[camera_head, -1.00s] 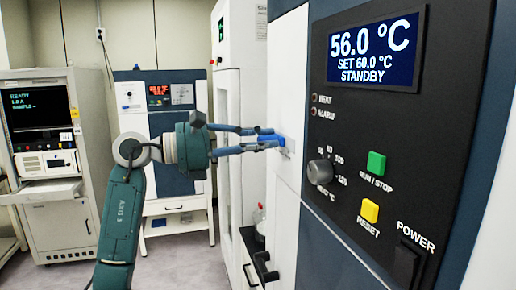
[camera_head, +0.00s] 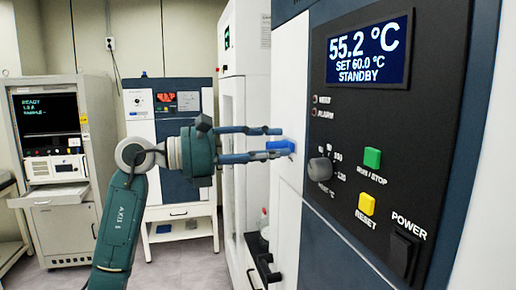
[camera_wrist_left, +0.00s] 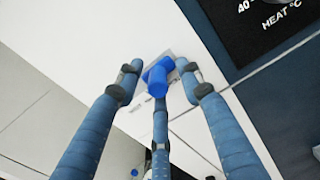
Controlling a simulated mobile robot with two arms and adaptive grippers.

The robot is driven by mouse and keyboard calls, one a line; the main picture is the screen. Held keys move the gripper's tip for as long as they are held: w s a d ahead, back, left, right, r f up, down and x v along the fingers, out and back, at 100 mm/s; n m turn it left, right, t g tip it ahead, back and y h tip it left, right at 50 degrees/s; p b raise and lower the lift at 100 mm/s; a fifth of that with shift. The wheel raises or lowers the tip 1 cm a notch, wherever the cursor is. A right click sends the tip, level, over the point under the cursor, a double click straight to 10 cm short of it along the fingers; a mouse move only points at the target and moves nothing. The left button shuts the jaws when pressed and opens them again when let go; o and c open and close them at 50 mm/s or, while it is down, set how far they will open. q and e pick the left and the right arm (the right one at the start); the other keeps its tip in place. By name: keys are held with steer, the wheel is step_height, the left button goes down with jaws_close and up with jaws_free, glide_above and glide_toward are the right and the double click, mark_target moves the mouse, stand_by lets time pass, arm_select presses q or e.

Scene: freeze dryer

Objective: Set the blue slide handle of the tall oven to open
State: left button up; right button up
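The tall oven (camera_head: 292,175) is at the right, with a white door strip and a dark control panel. Its blue slide handle (camera_head: 280,146) sticks out from the white strip. My left gripper (camera_head: 270,143) is at the handle with its fingers spread apart, one above the handle and others at or below its height. In the left wrist view the handle (camera_wrist_left: 157,79) lies between the spread fingertips on a grey plate (camera_wrist_left: 172,56). The gripper is not closed on it; whether a lower finger touches it, I cannot tell. My right gripper is not in view.
The oven's control panel (camera_head: 345,110) reads 55.2 °C, set 60.0 °C, standby. A white cabinet (camera_head: 232,175) with a bottle stands just beyond my gripper. A grey instrument rack (camera_head: 62,215) and a smaller oven (camera_head: 168,110) stand at the back. Grey floor shows between them.

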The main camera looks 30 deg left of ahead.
arm_select(q)
steer(key=v, duration=1.1)
steer(key=shift+s, duration=0.4)
steer(key=shift+w+a, duration=0.1)
